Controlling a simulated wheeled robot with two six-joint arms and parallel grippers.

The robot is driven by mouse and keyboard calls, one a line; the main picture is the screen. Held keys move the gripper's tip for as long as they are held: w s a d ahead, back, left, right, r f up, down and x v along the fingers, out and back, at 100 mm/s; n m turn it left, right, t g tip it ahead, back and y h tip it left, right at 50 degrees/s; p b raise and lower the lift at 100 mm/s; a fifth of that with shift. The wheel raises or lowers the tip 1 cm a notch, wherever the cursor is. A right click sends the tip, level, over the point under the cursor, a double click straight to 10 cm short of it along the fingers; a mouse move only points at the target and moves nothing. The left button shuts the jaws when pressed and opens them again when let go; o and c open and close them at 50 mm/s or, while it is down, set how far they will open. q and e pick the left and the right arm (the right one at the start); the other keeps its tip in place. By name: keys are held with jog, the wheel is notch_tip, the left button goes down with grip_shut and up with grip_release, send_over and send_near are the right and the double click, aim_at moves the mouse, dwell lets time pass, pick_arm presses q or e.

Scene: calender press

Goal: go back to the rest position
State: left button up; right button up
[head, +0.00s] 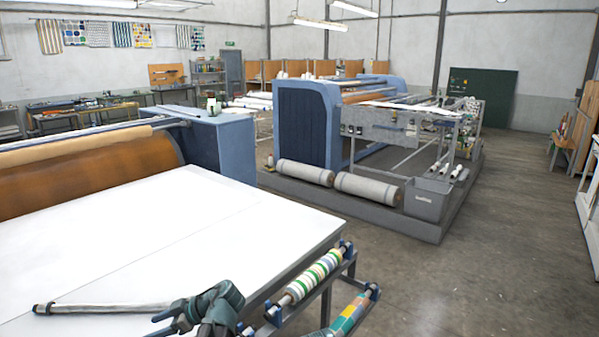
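One of my arms (220,310) shows at the bottom edge, left of the middle, over the near edge of the white table (150,225). It reaches in from the bottom and bends to the left, so I take it as my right arm. Its gripper end (170,322) is dark, small and partly cut off by the frame, and its fingers are not clear. A thin pale rod (100,308) with a dark left end lies along the table front. Its right end meets or passes behind my arm; I cannot tell if it is held. My other gripper is not in view.
Patterned rolls (315,275) sit in a rack at the table's front right corner, close to my arm. An orange-brown press roller (80,180) borders the table at the back. A blue machine (305,125) with grey rolls (305,172) stands beyond. The floor (480,260) at right is clear.

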pick_arm(q)
jog(key=shift+s+d, duration=0.2)
jog(key=shift+s, duration=0.15)
jog(key=d+f+m+h, duration=0.1)
jog(key=d+m, duration=0.1)
jog(key=s+d+f+m+h, duration=0.1)
jog(key=d+f, duration=0.1)
jog(key=d, duration=0.1)
jog(key=s+d+f+m, duration=0.1)
jog(key=d+m, duration=0.1)
jog(key=shift+d+f+m+t+h, duration=0.15)
jog(key=shift+f+m+t+h, duration=0.15)
jog(key=shift+h, duration=0.1)
jog(key=s+d+f+m+h, duration=0.2)
jog(key=s+d+m, duration=0.2)
jog(key=d, duration=0.3)
jog(key=s+d+f+m+h, duration=0.2)
jog(key=s+d+m+h, duration=0.1)
jog(key=d+m, duration=0.4)
jog(key=s+d+f+m+h, duration=0.2)
jog(key=s+d+m+h, duration=0.1)
jog(key=d, duration=0.5)
jog(key=shift+s+f+m+g, duration=0.4)
jog(key=shift+s+m, duration=0.4)
jog(key=shift+m, duration=0.4)
